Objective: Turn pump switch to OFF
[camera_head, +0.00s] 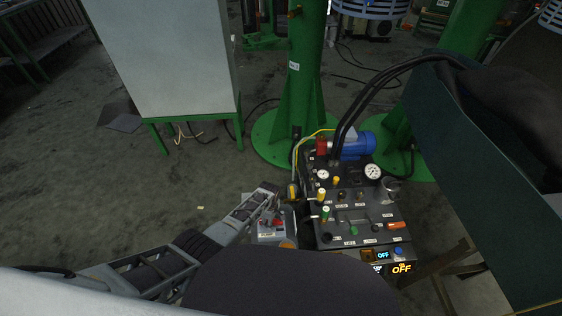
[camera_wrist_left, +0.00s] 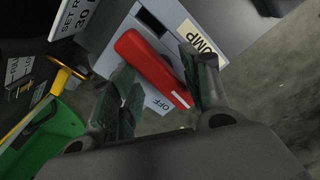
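The pump switch is a red lever (camera_wrist_left: 150,62) with a white mark near its end, on a grey box (camera_wrist_left: 225,25). A partly hidden "PUMP" label (camera_wrist_left: 196,38) is beside it. The lever's marked end points toward the "OFF" label (camera_wrist_left: 161,104). My left gripper (camera_wrist_left: 165,92) is open, with one finger on each side of the lever. The right finger looks close to it; I cannot tell if they touch. In the head view, my left gripper (camera_head: 272,208) is at the grey box (camera_head: 268,238), beside the panel. My right gripper is not in view.
A black control panel (camera_head: 350,215) with gauges, valves and knobs stands right of the box. Its front has blue (camera_head: 383,255) and yellow (camera_head: 401,269) "OFF" readouts. A blue motor (camera_head: 356,144) and green column (camera_head: 305,85) are behind. Open floor lies left.

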